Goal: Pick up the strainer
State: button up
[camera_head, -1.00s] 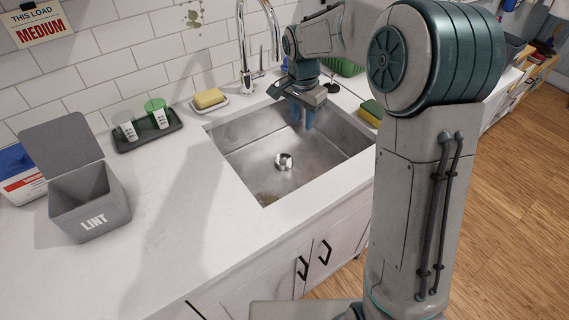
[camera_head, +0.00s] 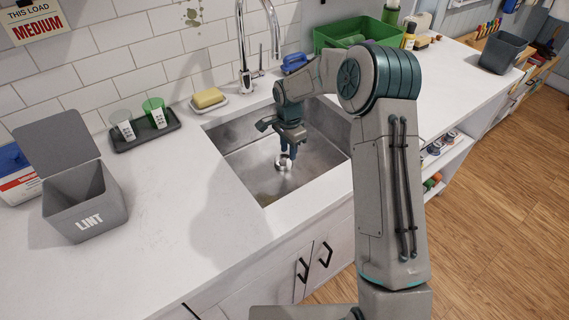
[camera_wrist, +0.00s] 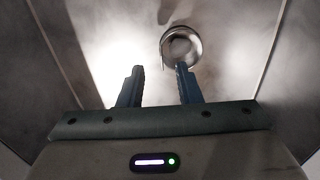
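The strainer (camera_head: 282,165) is a small round metal piece at the bottom of the sink (camera_head: 240,172), around the drain. In the wrist view the strainer (camera_wrist: 181,46) shows as a shiny ring with a dark middle, beyond my fingertips and nearer the right one. My gripper (camera_head: 288,152) points down inside the sink, close to the strainer, and partly covers it in the head view. In the wrist view my gripper (camera_wrist: 160,72) is open, with nothing between its two blue fingers. I cannot tell whether a finger touches the strainer.
The faucet (camera_head: 243,85) stands behind the sink. A green bin (camera_head: 335,35) is behind my arm. The front counter (camera_head: 165,240) is clear.

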jog(key=shift+w+f+p, duration=0.2)
jog(key=shift+f+p, duration=0.35)
jog(key=shift+f, duration=2.1)
jog(key=shift+c, duration=0.3)
grip_shut()
